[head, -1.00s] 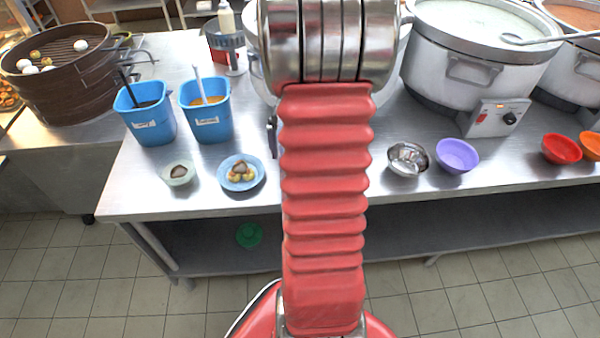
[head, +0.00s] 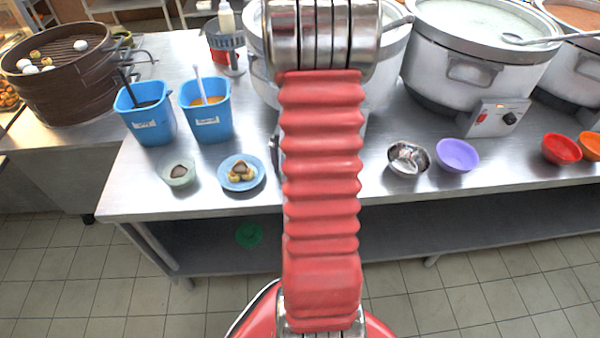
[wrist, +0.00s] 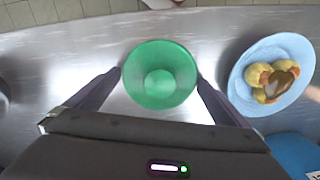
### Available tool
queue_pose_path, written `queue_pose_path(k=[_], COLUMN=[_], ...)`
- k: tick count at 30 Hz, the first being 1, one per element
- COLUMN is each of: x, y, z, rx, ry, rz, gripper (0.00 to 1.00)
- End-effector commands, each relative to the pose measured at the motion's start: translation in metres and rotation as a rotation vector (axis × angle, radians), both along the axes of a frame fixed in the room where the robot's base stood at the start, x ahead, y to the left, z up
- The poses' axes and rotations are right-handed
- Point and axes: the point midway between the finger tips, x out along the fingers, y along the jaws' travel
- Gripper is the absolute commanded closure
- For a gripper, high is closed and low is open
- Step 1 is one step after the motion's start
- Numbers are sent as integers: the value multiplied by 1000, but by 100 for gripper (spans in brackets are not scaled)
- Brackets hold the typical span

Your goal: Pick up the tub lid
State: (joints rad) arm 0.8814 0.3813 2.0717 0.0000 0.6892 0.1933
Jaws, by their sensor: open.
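In the wrist view, a round, translucent green piece (wrist: 160,75) with a raised rim and a paler round centre lies on the steel counter. It looks bowl-like, and I cannot tell for sure that it is the tub lid. My gripper (wrist: 160,78) is open around it, one finger on each side; I cannot tell whether they touch it. Another green disc (head: 249,235) is below the counter.
A blue plate of food (wrist: 272,75) is close beside one finger; it also shows in the head view (head: 241,184). Two blue tubs (head: 150,125) (head: 207,122) stand behind. A steel bowl (head: 408,159) and a purple bowl (head: 457,155) are right of my arm. Large pots (head: 470,80) stand farther back.

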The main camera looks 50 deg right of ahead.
Motion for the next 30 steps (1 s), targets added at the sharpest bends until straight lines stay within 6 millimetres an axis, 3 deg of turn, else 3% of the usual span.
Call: queue_pose_path(k=[17, 30], x=[0, 0], y=[0, 0], z=[-2, -2], rx=[-1, -1], ry=[0, 0], rz=[0, 0], gripper=[0, 27])
